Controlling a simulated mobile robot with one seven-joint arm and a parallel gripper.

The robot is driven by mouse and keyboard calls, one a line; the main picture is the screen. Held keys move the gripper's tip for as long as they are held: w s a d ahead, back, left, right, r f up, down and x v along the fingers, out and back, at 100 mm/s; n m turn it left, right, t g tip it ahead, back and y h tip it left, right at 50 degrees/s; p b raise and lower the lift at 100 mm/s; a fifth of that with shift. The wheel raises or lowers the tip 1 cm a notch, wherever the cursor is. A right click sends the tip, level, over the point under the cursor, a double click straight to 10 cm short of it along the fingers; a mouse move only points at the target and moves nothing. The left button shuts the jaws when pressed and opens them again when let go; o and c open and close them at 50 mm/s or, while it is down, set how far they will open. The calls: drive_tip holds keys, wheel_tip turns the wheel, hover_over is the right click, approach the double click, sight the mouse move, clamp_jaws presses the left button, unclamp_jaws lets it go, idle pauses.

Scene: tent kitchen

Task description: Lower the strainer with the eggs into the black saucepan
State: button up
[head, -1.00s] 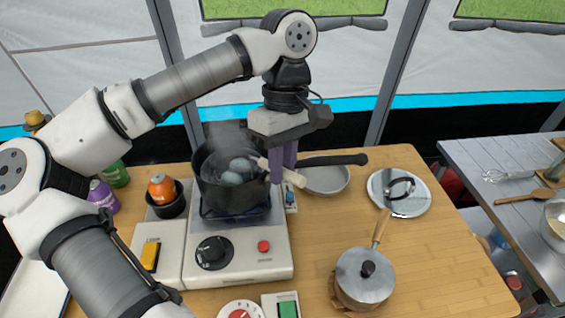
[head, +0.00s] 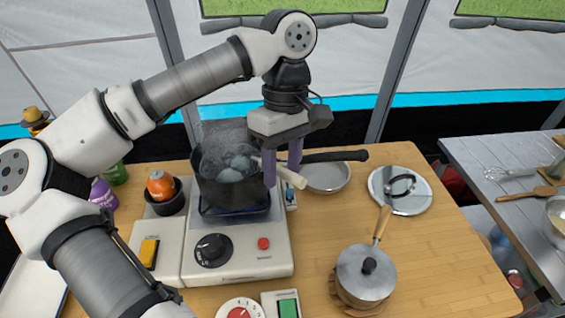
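The black saucepan (head: 222,197) sits on the stove at left of centre, with steam rising from it. Pale eggs (head: 236,170) lie inside it, below the rim. The strainer's light wooden handle (head: 288,177) sticks out over the saucepan's right rim. The strainer's bowl is hard to make out among the eggs and steam. My gripper (head: 282,182) points down just right of the saucepan, at the handle. Its two purple fingers are spread apart, with the handle crossing between or just in front of them.
A round lid (head: 400,200) and a lidded small pot (head: 365,280) stand to the right. An orange egg-like item in a black cup (head: 166,203) is left of the saucepan.

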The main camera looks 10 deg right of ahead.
drive_tip(key=shift+r, duration=0.1)
drive_tip(key=a+v, duration=0.1)
drive_tip(key=v, duration=1.2)
drive_tip(key=shift+d+r+p, duration=0.35)
drive_tip(key=shift+d+p, duration=0.05)
drive_tip(key=shift+d, duration=0.1)
drive_tip(key=shift+w, duration=0.1)
